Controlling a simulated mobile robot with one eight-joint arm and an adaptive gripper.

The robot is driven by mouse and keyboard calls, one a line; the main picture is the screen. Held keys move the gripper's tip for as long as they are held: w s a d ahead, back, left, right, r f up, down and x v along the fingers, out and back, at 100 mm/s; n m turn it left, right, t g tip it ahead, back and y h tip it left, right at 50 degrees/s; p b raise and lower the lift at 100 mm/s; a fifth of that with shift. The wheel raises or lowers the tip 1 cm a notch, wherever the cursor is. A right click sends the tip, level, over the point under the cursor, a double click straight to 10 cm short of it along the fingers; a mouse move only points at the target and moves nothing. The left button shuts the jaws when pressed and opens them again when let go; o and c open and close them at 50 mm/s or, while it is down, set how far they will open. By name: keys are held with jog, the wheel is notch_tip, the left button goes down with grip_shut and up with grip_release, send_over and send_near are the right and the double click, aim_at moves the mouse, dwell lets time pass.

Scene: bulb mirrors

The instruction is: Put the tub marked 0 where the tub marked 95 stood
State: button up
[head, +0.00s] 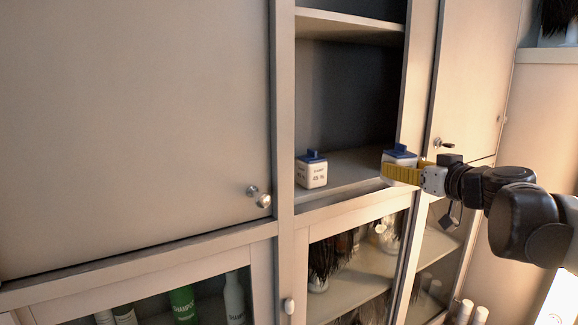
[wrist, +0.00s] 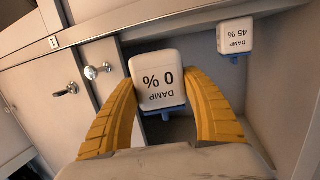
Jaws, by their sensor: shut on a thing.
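The tub marked 0 (wrist: 156,82) is a small white box with a blue lid and the label "DAMP 0 %", upside down in the wrist view. My gripper (wrist: 161,80) has its yellow fingers shut on it, one on each side. In the head view my gripper (head: 402,173) holds this tub (head: 399,158) at the right front of the open shelf (head: 345,182), lid up. I cannot tell whether its base touches anything. A like tub marked 45 (head: 312,172) stands on the shelf at the left; it also shows in the wrist view (wrist: 235,38). No tub marked 95 shows.
A closed cabinet door (head: 130,120) is left of the open bay, and another door (head: 470,80) is right of it. An upper shelf (head: 345,25) crosses above. Glass-fronted cupboards below hold bottles (head: 184,303) and brushes. Shelf room right of the 45 tub looks clear.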

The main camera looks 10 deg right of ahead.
jog(key=shift+w+a+f+b, duration=0.3)
jog(key=shift+w+a, duration=0.7)
jog(key=shift+w, duration=1.5)
jog(key=shift+w+a+f+b, duration=0.15)
jog(key=shift+w+a+b, duration=0.65)
jog(key=shift+w, duration=1.75)
jog(key=shift+w+a+f+b, duration=0.2)
jog(key=shift+w+a, duration=1.05)
jog(key=shift+w, duration=1.25)
jog(key=shift+f+b, duration=0.7)
jog(key=shift+f, duration=0.35)
jog(key=o, duration=1.1)
jog(key=shift+o, duration=0.2)
jog(key=shift+s, duration=0.1)
